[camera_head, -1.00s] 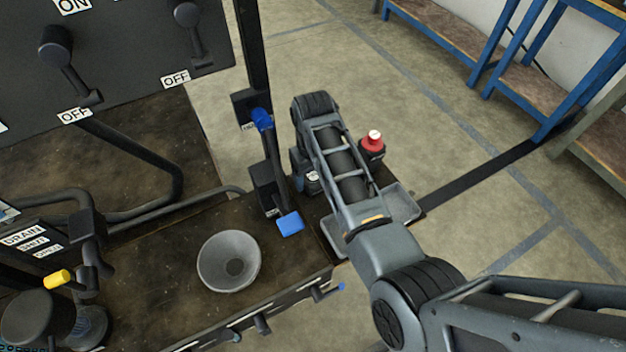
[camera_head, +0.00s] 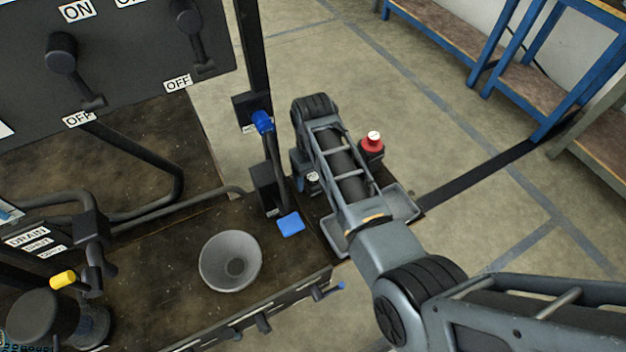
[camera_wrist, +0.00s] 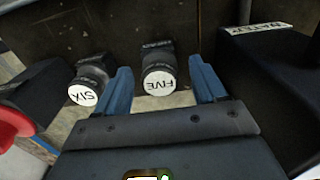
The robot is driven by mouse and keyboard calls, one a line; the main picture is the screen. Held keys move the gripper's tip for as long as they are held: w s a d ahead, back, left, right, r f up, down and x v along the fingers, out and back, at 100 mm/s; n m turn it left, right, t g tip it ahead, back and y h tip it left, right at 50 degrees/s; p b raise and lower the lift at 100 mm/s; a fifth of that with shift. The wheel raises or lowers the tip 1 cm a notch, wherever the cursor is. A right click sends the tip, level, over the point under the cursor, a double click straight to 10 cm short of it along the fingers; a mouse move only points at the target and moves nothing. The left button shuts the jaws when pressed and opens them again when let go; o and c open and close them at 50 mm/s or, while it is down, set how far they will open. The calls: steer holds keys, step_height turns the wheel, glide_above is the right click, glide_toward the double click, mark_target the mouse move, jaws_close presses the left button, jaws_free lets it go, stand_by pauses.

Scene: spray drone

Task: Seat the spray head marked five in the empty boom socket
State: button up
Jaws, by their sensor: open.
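The spray head marked FIVE (camera_wrist: 158,84) is dark with a white round label, which reads upside down in the wrist view. My gripper (camera_wrist: 160,66) is open, with its blue fingers on either side of this head. Gaps show between the head and both fingers. The head marked SIX (camera_wrist: 84,94) stands just outside the left finger. In the head view my arm covers most of this spot, and one white-labelled head (camera_head: 313,178) shows beside it. I cannot make out the empty boom socket in either view.
A dark labelled block (camera_wrist: 270,65) stands close on the right in the wrist view. A grey bowl (camera_head: 230,262) and blue-ended lever (camera_head: 263,123) are to the left.

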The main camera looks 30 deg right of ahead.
mark_target(314, 176)
steer(key=shift+c, duration=0.3)
jaws_close()
stand_by(0.4)
steer(key=shift+r, duration=0.15)
steer(key=shift+r+p, duration=2.85)
steer(key=shift+p, duration=0.35)
steer(key=shift+s, duration=0.1)
